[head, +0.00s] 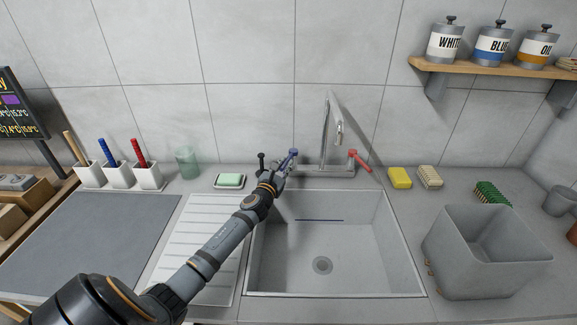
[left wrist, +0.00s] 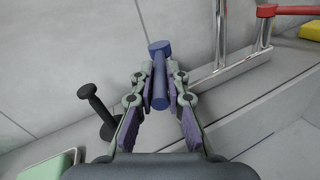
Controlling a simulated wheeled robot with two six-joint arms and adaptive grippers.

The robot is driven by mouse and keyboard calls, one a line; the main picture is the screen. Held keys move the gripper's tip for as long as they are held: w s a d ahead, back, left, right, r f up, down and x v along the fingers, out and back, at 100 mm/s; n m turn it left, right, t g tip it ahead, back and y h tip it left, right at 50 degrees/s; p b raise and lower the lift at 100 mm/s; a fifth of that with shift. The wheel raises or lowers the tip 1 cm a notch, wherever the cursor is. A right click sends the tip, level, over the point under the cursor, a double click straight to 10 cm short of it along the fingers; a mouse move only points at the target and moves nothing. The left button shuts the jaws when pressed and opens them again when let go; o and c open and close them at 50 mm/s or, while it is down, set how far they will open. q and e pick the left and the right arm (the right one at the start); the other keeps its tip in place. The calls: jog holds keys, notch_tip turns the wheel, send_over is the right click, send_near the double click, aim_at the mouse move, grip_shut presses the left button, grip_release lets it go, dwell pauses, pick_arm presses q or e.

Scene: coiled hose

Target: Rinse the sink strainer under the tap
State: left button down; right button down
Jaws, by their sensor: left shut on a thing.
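The tap (head: 326,130) stands behind the sink (head: 388,240), with a blue lever (head: 293,154) on its left and a red lever (head: 360,160) on its right. No water shows under the spout. My left gripper (head: 284,167) is shut on the blue lever, which also shows between the fingers in the left wrist view (left wrist: 160,85). A round grey fitting (head: 322,265) lies in the sink floor; I cannot tell whether it is the strainer or the bare drain. My right gripper is not in view.
A black knobbed post (head: 262,160) stands left of the gripper, near green soap in a dish (head: 229,181). A yellow sponge (head: 400,177), a pale sponge (head: 430,177), a green brush (head: 491,192) and a grey bin (head: 480,260) are to the right. The sink basin is clear.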

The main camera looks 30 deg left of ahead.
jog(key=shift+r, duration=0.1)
pick_arm(q)
jog(key=shift+a+r+m+h+p, duration=0.15)
jog(key=shift+a+m+h+p, duration=0.2)
jog(key=shift+m+h, duration=0.05)
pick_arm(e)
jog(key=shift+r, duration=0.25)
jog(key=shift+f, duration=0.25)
pick_arm(q)
jog(key=h, duration=0.1)
jog(key=a+m+h, duration=0.1)
jog(key=shift+m+h, duration=0.3)
jog(key=c, duration=1.3)
grip_release()
jog(key=shift+c, duration=0.2)
